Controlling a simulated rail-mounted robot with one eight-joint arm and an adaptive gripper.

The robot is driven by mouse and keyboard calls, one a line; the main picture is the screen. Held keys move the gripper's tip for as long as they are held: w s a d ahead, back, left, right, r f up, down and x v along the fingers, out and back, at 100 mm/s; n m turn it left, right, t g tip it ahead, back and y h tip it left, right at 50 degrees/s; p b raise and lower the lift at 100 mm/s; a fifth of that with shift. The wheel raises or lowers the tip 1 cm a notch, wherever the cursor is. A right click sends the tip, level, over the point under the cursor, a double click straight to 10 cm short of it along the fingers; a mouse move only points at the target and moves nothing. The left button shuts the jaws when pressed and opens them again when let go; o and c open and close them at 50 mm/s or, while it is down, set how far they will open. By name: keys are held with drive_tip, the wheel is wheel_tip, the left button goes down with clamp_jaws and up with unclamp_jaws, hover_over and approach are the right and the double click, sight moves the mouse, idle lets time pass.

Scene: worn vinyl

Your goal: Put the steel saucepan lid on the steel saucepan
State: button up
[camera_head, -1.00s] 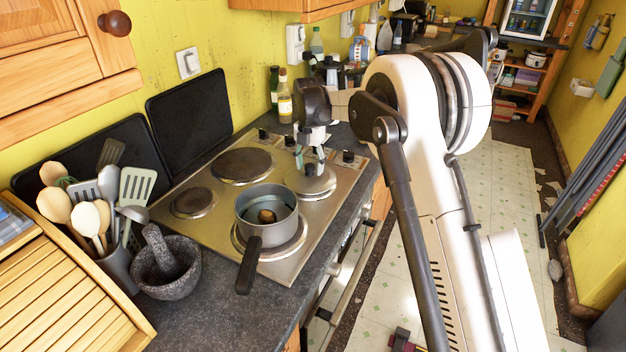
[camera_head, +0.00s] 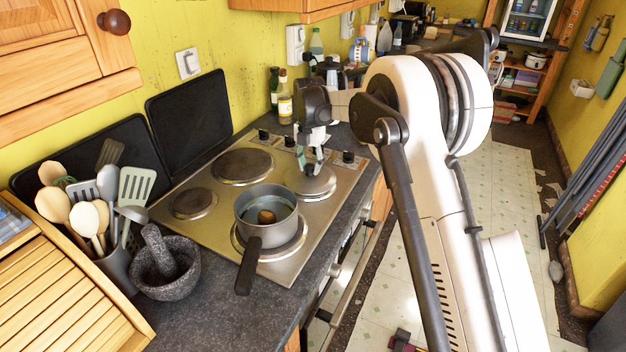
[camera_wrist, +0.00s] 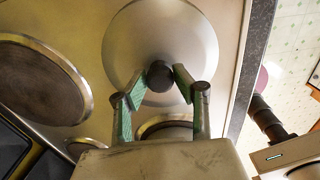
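The steel saucepan lid (camera_head: 309,186) lies flat on the hob's far right burner. In the wrist view the lid (camera_wrist: 190,30) is a pale disc with a dark round knob (camera_wrist: 160,75). My gripper (camera_head: 311,168) is just above the lid; in the wrist view my gripper (camera_wrist: 160,84) has its green-padded fingers spread on either side of the knob, with gaps showing. The steel saucepan (camera_head: 250,227) stands uncovered on the near right burner. Its dark handle points toward the front edge, and a brownish round thing shows inside it.
A dark mortar with pestle (camera_head: 167,269) and a utensil pot (camera_head: 118,268) stand left of the saucepan. Bottles (camera_head: 285,105) stand behind the hob by the wall. Two left burners (camera_head: 242,166) are empty. The worktop's front edge is close to the lid's right.

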sight(310, 165)
clamp_jaws()
drive_tip(key=shift+r, duration=0.4)
idle(0.4)
drive_tip(key=shift+r+p, duration=0.65)
drive_tip(key=shift+r, duration=1.05)
drive_tip(key=shift+r+p, duration=1.85)
drive_tip(key=shift+r, duration=2.55)
drive_tip(key=s+a+f+b, duration=0.1)
drive_tip(key=s+a+b, duration=0.1)
drive_tip(key=s, duration=0.5)
drive_tip(key=s+a+f+b, duration=0.1)
drive_tip(key=s+a+b, duration=0.1)
drive_tip(key=s+a, duration=0.2)
drive_tip(key=s+a+f+m+b, duration=0.1)
drive_tip(key=s+a, duration=0.3)
drive_tip(key=s, duration=0.5)
drive_tip(key=shift+s+b, duration=0.35)
drive_tip(key=shift+b, duration=0.15)
drive_tip(key=shift+a+f, duration=0.1)
